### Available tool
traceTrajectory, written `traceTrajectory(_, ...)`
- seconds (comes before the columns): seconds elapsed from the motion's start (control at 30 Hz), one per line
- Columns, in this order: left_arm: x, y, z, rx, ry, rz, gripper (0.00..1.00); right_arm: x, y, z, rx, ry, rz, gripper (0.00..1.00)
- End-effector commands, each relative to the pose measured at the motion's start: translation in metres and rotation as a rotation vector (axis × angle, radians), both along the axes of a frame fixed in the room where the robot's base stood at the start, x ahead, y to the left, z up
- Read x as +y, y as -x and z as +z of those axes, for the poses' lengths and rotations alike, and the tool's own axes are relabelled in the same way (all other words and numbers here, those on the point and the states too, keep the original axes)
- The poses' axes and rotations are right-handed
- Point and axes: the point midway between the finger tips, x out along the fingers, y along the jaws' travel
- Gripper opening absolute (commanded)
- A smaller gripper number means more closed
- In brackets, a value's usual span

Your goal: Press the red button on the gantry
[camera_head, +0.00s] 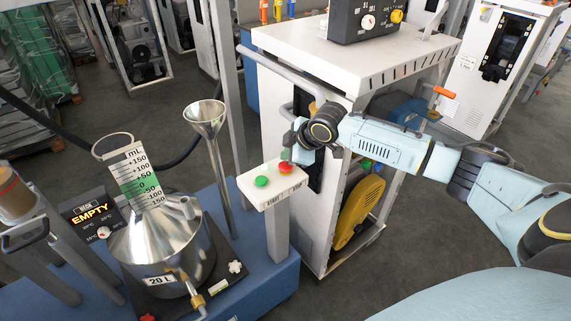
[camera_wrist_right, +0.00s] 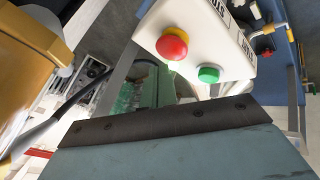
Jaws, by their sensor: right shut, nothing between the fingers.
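The red button (camera_head: 285,168) sits on a white control box (camera_head: 258,194) on a grey post, to the right of a green button (camera_head: 261,181). My right gripper (camera_head: 288,153) is shut and empty, just above and behind the red button in the head view. I cannot tell whether its tips touch the button. In the right wrist view the red button (camera_wrist_right: 173,44) and the green button (camera_wrist_right: 209,74) show unobstructed on the box. A dark-edged teal part of mine fills the bottom of that view. My left gripper is not in view.
A steel vessel (camera_head: 160,245) with a funnel (camera_head: 206,115) stands on the blue base (camera_head: 262,275) left of the box. A white cabinet (camera_head: 345,60) stands close behind my right wrist.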

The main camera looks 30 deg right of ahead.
Motion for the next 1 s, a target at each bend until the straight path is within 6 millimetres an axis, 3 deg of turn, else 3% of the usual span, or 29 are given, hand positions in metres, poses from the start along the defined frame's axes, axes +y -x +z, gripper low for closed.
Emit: traceTrajectory(1.0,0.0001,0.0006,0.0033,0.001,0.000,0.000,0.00,-0.0001,0.0003,-0.0085,0.000,0.001,0.000,0.00)
